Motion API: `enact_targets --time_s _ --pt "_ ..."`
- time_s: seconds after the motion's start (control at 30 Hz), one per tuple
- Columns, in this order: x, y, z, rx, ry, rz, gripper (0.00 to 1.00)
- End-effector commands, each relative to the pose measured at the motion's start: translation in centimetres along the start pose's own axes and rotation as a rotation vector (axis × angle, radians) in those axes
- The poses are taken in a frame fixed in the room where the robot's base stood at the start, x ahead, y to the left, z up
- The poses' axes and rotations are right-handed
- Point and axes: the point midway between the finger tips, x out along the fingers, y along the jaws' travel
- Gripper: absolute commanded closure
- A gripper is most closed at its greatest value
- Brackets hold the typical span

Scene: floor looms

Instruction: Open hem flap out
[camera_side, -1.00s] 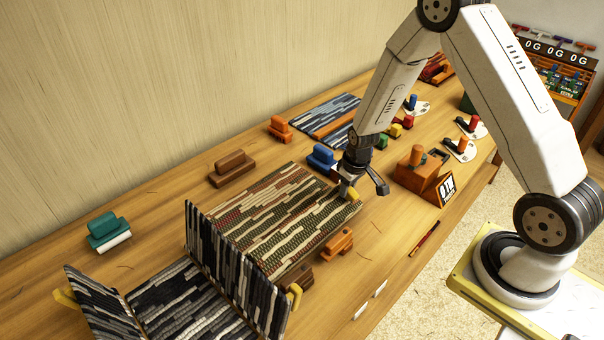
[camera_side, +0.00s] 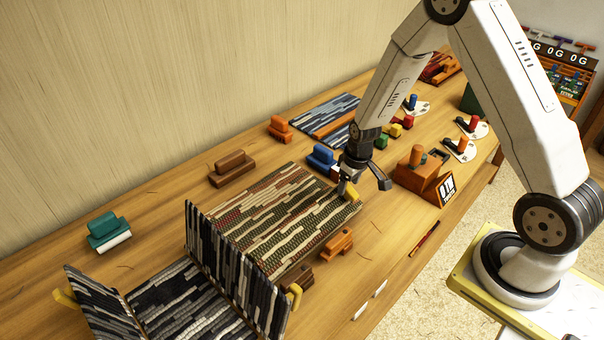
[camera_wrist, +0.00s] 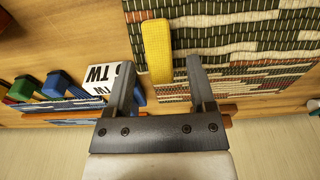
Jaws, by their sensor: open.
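A multicoloured woven mat (camera_side: 262,222) lies flat on the bench, and it also shows in the wrist view (camera_wrist: 250,38). A yellow tab (camera_side: 352,193) sits at its right end, near my gripper (camera_side: 364,186). In the wrist view my gripper (camera_wrist: 160,68) is open and empty, with its fingers on either side of the lower end of the yellow tab (camera_wrist: 156,48). I cannot tell whether the fingers reach down level with the tab. A folded strip (camera_wrist: 235,78) of the mat lies along the edge nearest the gripper.
A dark striped mat (camera_side: 180,298) with raised panels stands at front left. Brown (camera_side: 232,168), blue (camera_side: 321,156) and orange (camera_side: 337,243) blocks sit around the flat mat. A white lettered cube (camera_wrist: 103,76) lies left of my fingers. An orange box (camera_side: 415,175) stands to the right.

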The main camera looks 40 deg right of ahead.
Motion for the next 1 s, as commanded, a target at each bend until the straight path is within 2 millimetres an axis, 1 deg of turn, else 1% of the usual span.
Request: enact_targets --time_s 0.3,0.5,0.7,0.97,1.0 --pt "-3.5 0.0 0.0 0.001 0.002 0.001 0.29" --pt "-5.2 0.0 0.0 0.0 0.001 0.0 0.29" --pt "-6.0 0.0 0.0 0.0 0.0 0.0 0.29" --pt "-6.1 0.0 0.1 0.0 -0.001 0.0 0.29" --pt "-6.1 0.0 0.1 0.0 -0.001 0.0 0.33"
